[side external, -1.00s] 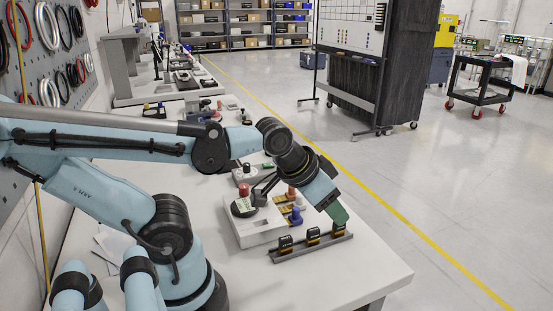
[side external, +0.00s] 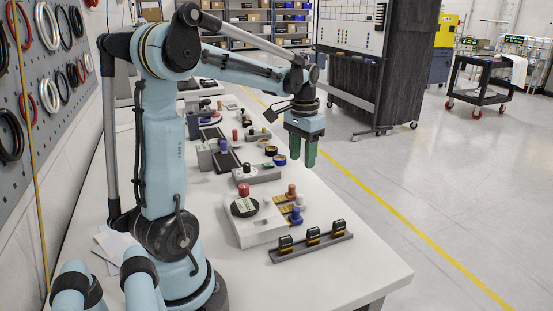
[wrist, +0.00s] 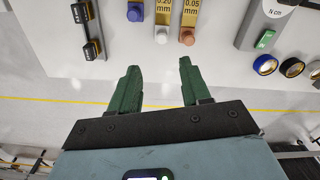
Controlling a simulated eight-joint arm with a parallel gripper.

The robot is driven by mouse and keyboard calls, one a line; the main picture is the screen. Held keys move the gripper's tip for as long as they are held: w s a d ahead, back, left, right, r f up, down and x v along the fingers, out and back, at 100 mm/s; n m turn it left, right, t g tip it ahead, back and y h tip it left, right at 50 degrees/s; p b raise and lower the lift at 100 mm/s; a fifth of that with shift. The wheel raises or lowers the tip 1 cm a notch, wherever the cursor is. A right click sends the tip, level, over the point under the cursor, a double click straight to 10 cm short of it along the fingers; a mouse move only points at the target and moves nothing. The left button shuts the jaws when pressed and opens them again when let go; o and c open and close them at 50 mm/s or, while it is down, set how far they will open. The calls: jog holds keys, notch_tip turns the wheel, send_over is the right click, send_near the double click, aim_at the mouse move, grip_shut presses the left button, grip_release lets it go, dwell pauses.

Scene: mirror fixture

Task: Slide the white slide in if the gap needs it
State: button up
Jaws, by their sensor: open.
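The white-knobbed slide (wrist: 161,35) lies at the table edge in the wrist view, between a blue-knobbed slide (wrist: 135,13) and an orange-knobbed slide (wrist: 188,36). Its tan label reads 0.20 mm; the orange one reads 0.05 mm. The white knob also shows in the side view (side external: 300,200). The white fixture block (side external: 258,230) carries a black disc (side external: 244,207) and a red knob (side external: 244,189). The gap is too small to make out. My gripper (side external: 301,165) points down, open and empty, above and apart from the slides; its green fingers show in the wrist view (wrist: 158,66).
A grey rail with three black-and-yellow pieces (side external: 312,240) lies near the front edge. A grey gauge block (side external: 258,174) and several tape rolls (side external: 280,160) stand farther back. The front right tabletop is bare.

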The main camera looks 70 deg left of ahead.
aim_at(300, 194)
jog(key=f, duration=1.2)
jog(key=shift+a+f, duration=0.1)
jog(key=shift+a, duration=0.1)
jog(key=shift+c, duration=0.4)
grip_shut()
